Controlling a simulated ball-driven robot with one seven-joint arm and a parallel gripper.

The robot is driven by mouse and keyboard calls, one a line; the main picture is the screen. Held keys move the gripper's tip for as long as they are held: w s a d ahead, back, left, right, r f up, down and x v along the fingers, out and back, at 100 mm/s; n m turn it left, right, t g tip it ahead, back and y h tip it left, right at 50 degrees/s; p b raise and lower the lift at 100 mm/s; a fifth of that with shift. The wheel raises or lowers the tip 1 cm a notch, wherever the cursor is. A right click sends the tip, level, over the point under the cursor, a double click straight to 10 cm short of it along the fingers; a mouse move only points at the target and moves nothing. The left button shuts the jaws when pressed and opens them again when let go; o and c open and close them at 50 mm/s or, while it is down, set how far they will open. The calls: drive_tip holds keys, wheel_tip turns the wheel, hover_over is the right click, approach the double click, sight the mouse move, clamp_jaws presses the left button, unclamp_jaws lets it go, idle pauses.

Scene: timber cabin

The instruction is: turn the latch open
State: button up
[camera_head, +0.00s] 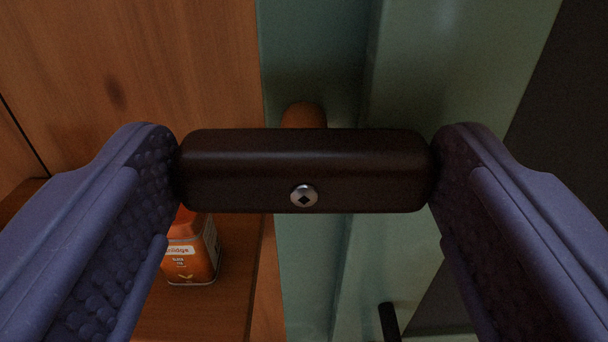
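The latch (245,172) is a dark brown bar with rounded ends and a screw (304,196) in its face. It lies level across the middle of the view. A round orange-brown piece (304,115) shows just behind its top edge. My gripper (306,172) has one purple, studded finger at each end of the bar, and both fingertips appear to press against the ends. The fingertips partly cover the bar's ends. The latch crosses in front of a green upright frame (300,270), and its mounting is hidden behind it.
An orange tin (192,250) stands on a wooden shelf (215,310) at lower left, behind my left finger. A wooden panel (130,70) fills the upper left. A small dark handle-like piece (389,322) shows at lower right. A dark area lies at far right.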

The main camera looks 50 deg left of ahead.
drive_tip(key=c, duration=0.4)
drive_tip(key=shift+m, duration=0.3)
drive_tip(key=m+b, duration=0.2)
drive_tip(key=shift+w+d+f+m, duration=0.1)
drive_tip(key=shift+w+f+m, duration=0.05)
drive_tip(key=shift+m, duration=0.15)
drive_tip(key=m+b, duration=0.1)
drive_tip(key=m, duration=0.8)
drive_tip(key=shift+w+d+m, duration=0.1)
drive_tip(key=shift+m, duration=0.3)
drive_tip(key=shift+f+m, duration=0.15)
drive_tip(key=shift+m, duration=2.35)
